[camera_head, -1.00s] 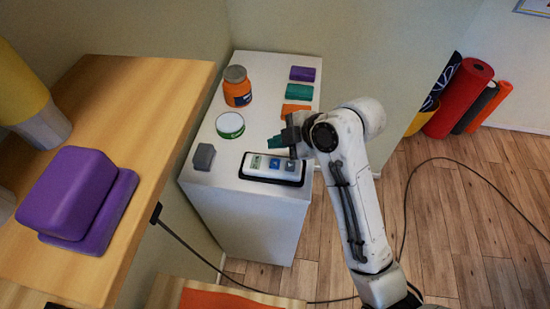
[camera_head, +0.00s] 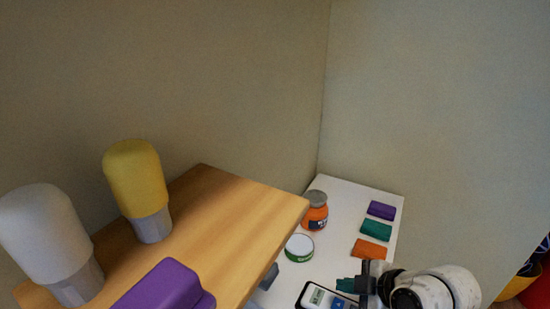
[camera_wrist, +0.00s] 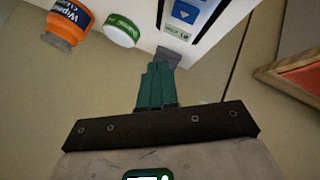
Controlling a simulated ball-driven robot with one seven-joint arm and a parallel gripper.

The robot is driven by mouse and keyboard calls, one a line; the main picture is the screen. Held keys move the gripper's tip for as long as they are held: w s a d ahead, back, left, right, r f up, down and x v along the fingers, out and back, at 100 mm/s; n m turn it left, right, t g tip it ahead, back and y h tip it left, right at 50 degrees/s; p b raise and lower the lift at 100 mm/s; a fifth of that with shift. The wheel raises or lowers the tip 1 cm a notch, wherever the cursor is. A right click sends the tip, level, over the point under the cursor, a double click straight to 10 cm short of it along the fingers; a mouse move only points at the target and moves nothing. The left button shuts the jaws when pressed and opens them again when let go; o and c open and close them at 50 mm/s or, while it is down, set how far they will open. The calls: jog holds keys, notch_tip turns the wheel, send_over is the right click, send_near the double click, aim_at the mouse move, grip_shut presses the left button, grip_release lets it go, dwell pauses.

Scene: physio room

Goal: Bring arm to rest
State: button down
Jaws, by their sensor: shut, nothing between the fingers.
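My gripper (camera_head: 346,285) is at the bottom edge of the head view, with teal fingers above the white cabinet top, close to a white device with blue buttons (camera_head: 316,297). In the wrist view the fingers of my gripper (camera_wrist: 158,70) are together and hold nothing. My white arm (camera_head: 440,288) enters at the lower right; most of it is out of the frame. The device also shows at the top of the wrist view (camera_wrist: 184,14).
On the white cabinet (camera_head: 340,195) stand an orange jar (camera_head: 314,216), a round green-and-white tin (camera_head: 299,247), a grey block (camera_head: 269,274), and purple (camera_head: 381,210), teal (camera_head: 376,229) and orange (camera_head: 370,249) blocks. A wooden shelf (camera_head: 235,220) with a purple block (camera_head: 165,287) is at left.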

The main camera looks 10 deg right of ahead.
jog(key=s+f+m, duration=0.2)
jog(key=s, duration=0.1)
jog(key=s+d+f+m+h, duration=0.1)
jog(key=s+f+m, duration=0.1)
jog(key=m, duration=0.1)
jog(key=s+d+f+m+g+h, duration=0.1)
jog(key=s+m, duration=0.1)
jog(key=s, duration=0.1)
jog(key=shift+s+f+m, duration=0.35)
jog(key=shift+f+m, duration=0.05)
jog(key=s+d+f+m+g+h, duration=0.1)
jog(key=s+f+m, duration=0.3)
jog(key=s, duration=0.6)
jog(key=s+d+f+m+g+h, duration=0.2)
jog(key=s+d+f+m+g, duration=0.2)
jog(key=s, duration=0.6)
jog(key=shift+d+f+m, duration=0.2)
jog(key=shift+f+m, duration=0.1)
jog(key=shift+f, duration=0.05)
jog(key=shift+w, duration=0.1)
